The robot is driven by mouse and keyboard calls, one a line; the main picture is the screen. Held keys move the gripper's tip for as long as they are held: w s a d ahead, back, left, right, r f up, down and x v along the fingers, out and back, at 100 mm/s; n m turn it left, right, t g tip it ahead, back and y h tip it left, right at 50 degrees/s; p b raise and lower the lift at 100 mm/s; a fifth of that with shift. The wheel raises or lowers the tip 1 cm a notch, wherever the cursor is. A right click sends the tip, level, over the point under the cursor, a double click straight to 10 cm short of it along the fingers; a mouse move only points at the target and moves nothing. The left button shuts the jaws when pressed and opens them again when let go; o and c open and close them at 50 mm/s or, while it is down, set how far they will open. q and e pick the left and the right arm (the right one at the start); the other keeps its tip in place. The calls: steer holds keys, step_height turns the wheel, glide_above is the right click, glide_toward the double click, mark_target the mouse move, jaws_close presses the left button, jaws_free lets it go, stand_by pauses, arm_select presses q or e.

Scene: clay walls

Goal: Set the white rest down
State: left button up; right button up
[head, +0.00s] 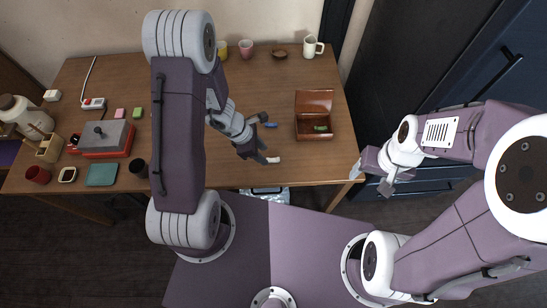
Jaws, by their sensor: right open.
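A small white piece, which looks like the white rest (273,160), shows at the fingertips of my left gripper (260,154), over the front part of the wooden table (310,165). The dark fingers reach to its left end. The view is too small to tell whether they grip it, or whether it touches the tabletop. My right gripper (376,183) is open and empty, off the table's right edge.
A small blue object (269,124) lies behind my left gripper. Cups and a dark bowl (279,54) line the back. A red-based grey appliance (102,138) and several containers fill the left.

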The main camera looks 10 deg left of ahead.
mark_target(270, 160)
arm_select(q)
steer(key=shift+w+d+f, duration=0.1)
steer(key=shift+w+f, duration=0.1)
steer(key=shift+f, duration=0.4)
steer(key=shift+w+f, duration=0.6)
steer(key=shift+f, duration=0.15)
steer(key=x, duration=0.1)
steer(key=b+x, duration=0.1)
steer(key=x, duration=0.1)
steer(key=shift+s+f+b, duration=0.15)
steer(key=shift+f+b, duration=0.15)
steer(key=shift+f, duration=0.05)
steer(key=shift+w+f, duration=0.1)
steer(key=shift+w, duration=0.1)
arm_select(e)
steer(key=shift+w+f, duration=0.35)
steer(key=shift+f, duration=0.25)
steer(key=shift+w+f, duration=0.3)
steer(key=shift+f, duration=0.3)
arm_select(q)
jaws_close()
arm_select(e)
steer(key=shift+s, duration=0.1)
